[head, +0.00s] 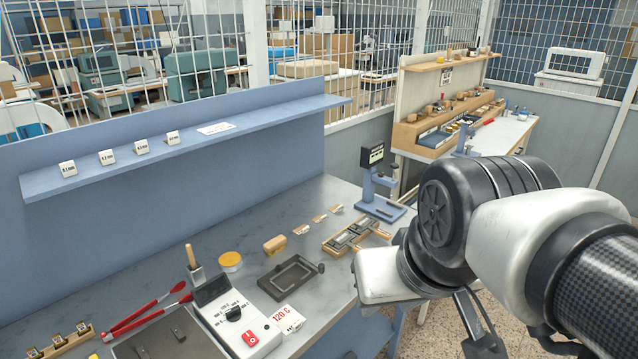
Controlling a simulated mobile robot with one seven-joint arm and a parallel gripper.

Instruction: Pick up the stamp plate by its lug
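A wooden rack (372,228) on the grey bench holds dark metal plates (345,240). A dark rectangular metal frame (290,278) with a knob at its right corner lies nearer, flat on the bench. A grey flat plate (150,343) with small metal pieces on it sits at the lower left. I cannot tell which of these is the stamp plate, and no lug can be made out. My gripper (478,335) hangs low at the bottom right, beyond the bench's front edge and apart from everything on it. Its fingers are small and partly hidden by my arm.
A control box (232,315) with a red button and a "120 C" card (287,318) stand at the front. A shelf (250,120) runs above.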

